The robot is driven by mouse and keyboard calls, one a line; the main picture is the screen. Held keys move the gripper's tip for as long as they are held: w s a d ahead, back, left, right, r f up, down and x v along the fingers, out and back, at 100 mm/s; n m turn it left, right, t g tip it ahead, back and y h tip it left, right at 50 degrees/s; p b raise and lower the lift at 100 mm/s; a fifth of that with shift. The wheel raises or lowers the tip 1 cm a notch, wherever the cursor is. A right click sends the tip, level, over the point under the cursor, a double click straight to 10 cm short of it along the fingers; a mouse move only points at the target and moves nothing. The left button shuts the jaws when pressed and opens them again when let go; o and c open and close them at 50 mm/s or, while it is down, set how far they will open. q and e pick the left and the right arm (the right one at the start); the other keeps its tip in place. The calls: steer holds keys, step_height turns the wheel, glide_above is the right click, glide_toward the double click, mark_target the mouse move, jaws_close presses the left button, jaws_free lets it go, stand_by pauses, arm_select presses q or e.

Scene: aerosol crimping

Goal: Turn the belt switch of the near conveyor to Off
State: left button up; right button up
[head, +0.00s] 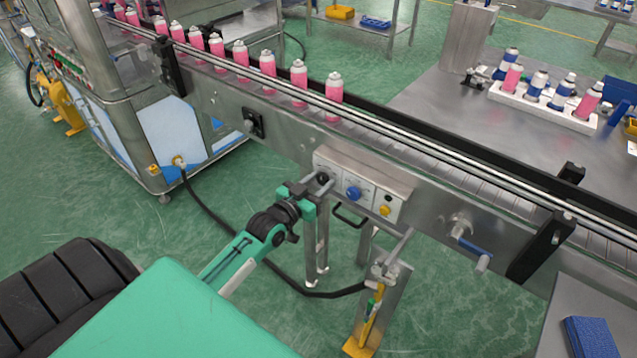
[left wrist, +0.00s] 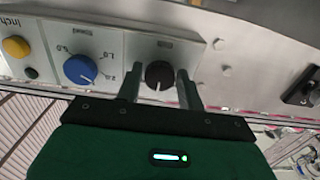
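The near conveyor (head: 420,170) runs diagonally across the head view. A grey control box (head: 375,172) is fixed to its side and has a black switch knob (head: 322,178), a blue dial and a yellow button. In the left wrist view the black knob (left wrist: 159,75) sits under a partly legible label, with its pointer line toward the gripper. My left gripper (head: 309,190) is at the black knob. In the left wrist view its fingers (left wrist: 160,80) stand on both sides of the knob, with small gaps visible. My right gripper is not in view.
The blue dial (left wrist: 80,70) and yellow button (left wrist: 16,46) are beside the knob. Pink cans (head: 268,66) stand in a row on the belt. A black cable crosses the floor below.

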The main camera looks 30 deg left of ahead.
arm_select(q)
steer(key=c, duration=0.5)
steer(key=shift+c, duration=0.2)
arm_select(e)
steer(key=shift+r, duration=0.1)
arm_select(q)
steer(key=shift+r+n+p, duration=0.15)
steer(key=shift+n+p, duration=1.1)
steer(key=shift+n, duration=0.35)
steer(key=n+p, duration=0.1)
steer(key=n, duration=0.3)
steer(key=shift+p, duration=0.35)
steer(key=shift+n, duration=1.2)
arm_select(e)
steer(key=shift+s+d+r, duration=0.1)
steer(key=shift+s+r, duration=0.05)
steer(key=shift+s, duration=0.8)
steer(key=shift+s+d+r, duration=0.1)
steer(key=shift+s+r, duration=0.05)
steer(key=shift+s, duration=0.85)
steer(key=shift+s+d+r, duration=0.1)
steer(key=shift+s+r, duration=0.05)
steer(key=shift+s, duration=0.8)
arm_select(q)
steer(key=shift+n, duration=0.3)
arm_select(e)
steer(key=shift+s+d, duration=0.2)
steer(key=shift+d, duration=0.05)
